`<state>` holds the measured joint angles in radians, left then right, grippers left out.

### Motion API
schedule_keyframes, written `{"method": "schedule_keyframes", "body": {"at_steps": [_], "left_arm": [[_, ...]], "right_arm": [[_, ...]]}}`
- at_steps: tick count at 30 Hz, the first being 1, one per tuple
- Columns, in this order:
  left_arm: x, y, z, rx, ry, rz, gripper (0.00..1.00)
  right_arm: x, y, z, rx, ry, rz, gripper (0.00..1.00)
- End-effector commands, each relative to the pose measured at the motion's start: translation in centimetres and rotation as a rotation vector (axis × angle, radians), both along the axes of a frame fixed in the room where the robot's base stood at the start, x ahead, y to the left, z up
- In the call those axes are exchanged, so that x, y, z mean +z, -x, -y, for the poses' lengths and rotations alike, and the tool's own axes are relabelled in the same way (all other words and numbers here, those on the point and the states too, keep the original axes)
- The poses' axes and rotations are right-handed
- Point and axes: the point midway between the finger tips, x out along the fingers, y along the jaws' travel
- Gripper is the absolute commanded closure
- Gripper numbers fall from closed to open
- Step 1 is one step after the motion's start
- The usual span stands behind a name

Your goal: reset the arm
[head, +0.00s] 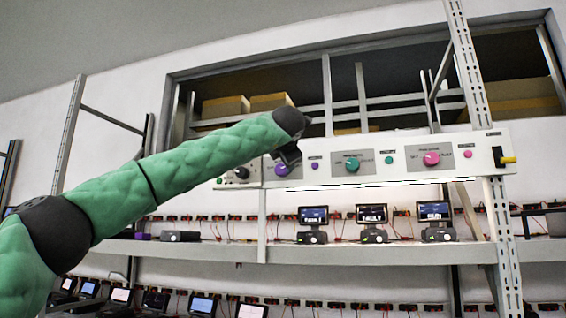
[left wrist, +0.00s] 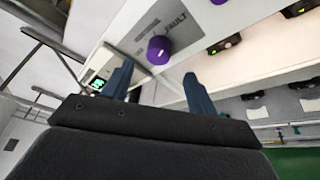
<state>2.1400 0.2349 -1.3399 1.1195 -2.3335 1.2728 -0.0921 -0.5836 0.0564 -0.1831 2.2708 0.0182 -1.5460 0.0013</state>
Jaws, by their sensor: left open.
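My left arm reaches in from the left in the head view, and its gripper (head: 287,155) is in front of the white control panel (head: 320,172). In the left wrist view the two blue-grey fingers (left wrist: 158,88) are apart with nothing between them. A purple knob (left wrist: 159,50) on the panel lies just beyond the fingertips, apart from them. The same purple knob (head: 281,169) shows beside the gripper in the head view, partly hidden. A teal knob (head: 352,163) and a pink knob (head: 431,158) sit further right. My right gripper is not in view.
A black knob (head: 241,172) is at the panel's left end and a yellow switch (head: 508,160) at its right end. Below, a shelf (head: 380,250) carries devices with screens (head: 313,216). A metal upright (head: 500,230) stands at the right.

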Motion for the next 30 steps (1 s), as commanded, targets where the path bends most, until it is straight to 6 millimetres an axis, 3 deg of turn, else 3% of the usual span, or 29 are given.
{"method": "schedule_keyframes", "body": {"at_steps": [7,24,30], "left_arm": [[0.1,0.8,0.0,-0.001,0.0,0.001,0.42],[0.2,0.8,0.0,-0.001,0.004,0.001,0.42],[1.7,0.6,2.4,-0.121,0.035,0.084,0.42]], "right_arm": [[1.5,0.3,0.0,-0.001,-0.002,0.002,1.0],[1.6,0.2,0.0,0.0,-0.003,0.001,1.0],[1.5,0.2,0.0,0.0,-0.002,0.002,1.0]]}}
